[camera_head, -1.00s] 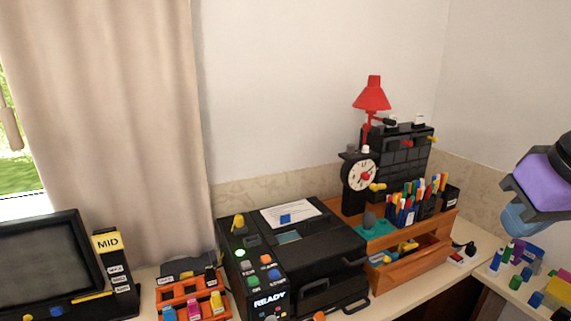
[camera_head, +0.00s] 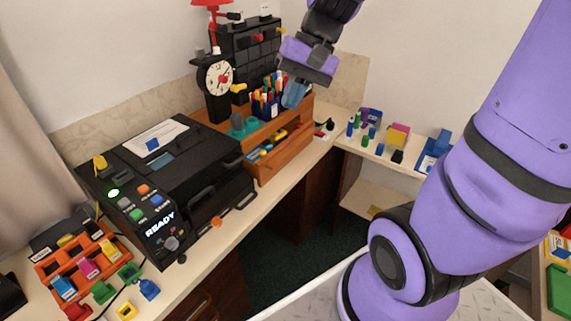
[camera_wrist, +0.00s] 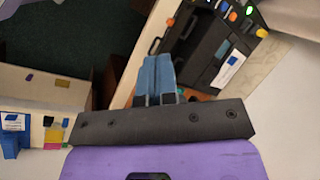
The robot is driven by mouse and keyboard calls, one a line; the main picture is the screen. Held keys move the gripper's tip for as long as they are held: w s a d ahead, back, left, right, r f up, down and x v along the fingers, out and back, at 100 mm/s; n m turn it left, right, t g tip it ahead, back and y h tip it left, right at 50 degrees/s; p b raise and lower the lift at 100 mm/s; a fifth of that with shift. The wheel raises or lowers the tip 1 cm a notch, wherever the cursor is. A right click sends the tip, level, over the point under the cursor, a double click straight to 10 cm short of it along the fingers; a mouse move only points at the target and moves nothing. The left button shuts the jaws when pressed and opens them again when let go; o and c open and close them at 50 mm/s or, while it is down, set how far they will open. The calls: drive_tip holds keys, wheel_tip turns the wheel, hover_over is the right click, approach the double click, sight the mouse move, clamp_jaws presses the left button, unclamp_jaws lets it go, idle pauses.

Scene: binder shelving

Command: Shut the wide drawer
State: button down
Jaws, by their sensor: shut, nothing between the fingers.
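The wide drawer (camera_head: 286,154) is the orange wooden drawer in the low desk organizer (camera_head: 306,107), right of the black printer. It stands pulled out, with blue and yellow items showing inside. My gripper (camera_head: 292,97) has blue fingers pressed together and empty. In the head view it overlaps the organizer's pen holders and appears above the drawer; the exact gap cannot be told. In the wrist view the shut fingers (camera_wrist: 157,78) hide most of the organizer and drawer.
The black printer (camera_head: 190,165) stands left of the drawer. Pens (camera_head: 265,104), a clock (camera_head: 216,78) and a black small-drawer cabinet (camera_head: 248,50) crowd the organizer. Small blocks (camera_head: 398,135) lie on the right desk. Open floor (camera_head: 300,252) lies in front.

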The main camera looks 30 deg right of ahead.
drive_tip(key=w+d+f+m+t+y, duration=0.3)
drive_tip(key=w+d+f+m+y, duration=0.25)
drive_tip(key=w+f, duration=0.4)
drive_tip(key=w+d+f+m+t+y, duration=0.2)
drive_tip(key=w+d+f+m+y, duration=0.2)
drive_tip(key=w+f+m, duration=0.5)
drive_tip(key=s+d+f+m+t+h, duration=0.1)
drive_tip(key=d+f+m+t+h, duration=0.4)
drive_tip(key=f, duration=0.8)
drive_tip(key=s+d+f+m+t+h, duration=0.1)
drive_tip(key=d+f+m+t+h, duration=0.2)
drive_tip(key=d+f+m+t, duration=0.75)
drive_tip(key=w+a+f+n+g, duration=0.1)
drive_tip(key=w+a, duration=0.1)
drive_tip(key=w, duration=0.2)
drive_tip(key=w+a+f+n+g, duration=0.1)
drive_tip(key=w+a, duration=0.2)
drive_tip(key=w, duration=0.1)
drive_tip(key=w+a+f+n+g, duration=0.1)
drive_tip(key=w+a+g, duration=0.1)
drive_tip(key=w, duration=0.3)
drive_tip(key=shift+a+f, duration=0.1)
drive_tip(key=shift+a, duration=0.4)
drive_tip(key=shift+a, duration=0.1)
